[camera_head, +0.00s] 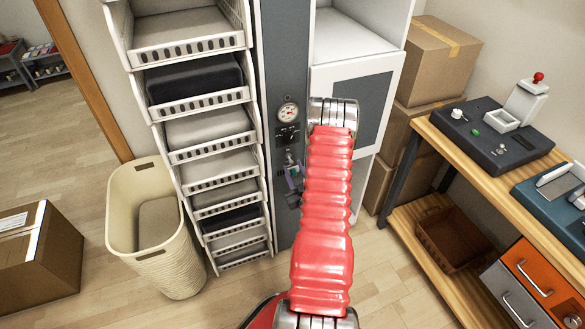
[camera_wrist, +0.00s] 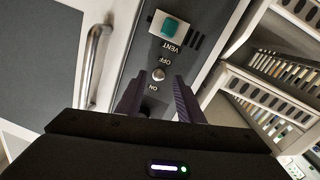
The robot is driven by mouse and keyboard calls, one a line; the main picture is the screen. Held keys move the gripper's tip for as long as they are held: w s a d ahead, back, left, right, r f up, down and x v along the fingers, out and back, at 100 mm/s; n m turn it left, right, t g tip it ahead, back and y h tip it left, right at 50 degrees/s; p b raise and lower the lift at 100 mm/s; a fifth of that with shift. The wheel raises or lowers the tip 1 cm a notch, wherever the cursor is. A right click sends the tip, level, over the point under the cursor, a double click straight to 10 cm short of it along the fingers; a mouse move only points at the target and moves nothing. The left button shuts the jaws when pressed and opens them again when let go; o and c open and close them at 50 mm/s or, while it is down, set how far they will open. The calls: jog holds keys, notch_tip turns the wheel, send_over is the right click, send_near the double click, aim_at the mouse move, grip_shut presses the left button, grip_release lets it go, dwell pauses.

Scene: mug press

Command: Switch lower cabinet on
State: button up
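A narrow dark grey panel (camera_head: 283,70) runs up between the drawer rack and the white cabinet. In the wrist view it carries a small round metal switch (camera_wrist: 158,74) between the labels OFF and ON, and a green button (camera_wrist: 170,27) by the label VENT. My gripper (camera_wrist: 157,82) is open, its two dark fingers apart on either side of the switch area. I cannot tell whether they touch the switch or which way it is set. In the head view my gripper (camera_head: 293,176) is at the panel below the gauge, partly hidden by my red arm.
A round gauge (camera_head: 288,112) sits on the panel. A rack of bins (camera_head: 205,140) stands left, with a beige basket (camera_head: 180,268) beside it. The white cabinet (camera_head: 376,62) has a metal handle (camera_wrist: 96,65). A wooden workbench (camera_head: 460,150) stands right.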

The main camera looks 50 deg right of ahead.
jog(key=shift+x, duration=0.8)
jog(key=shift+c, duration=0.2)
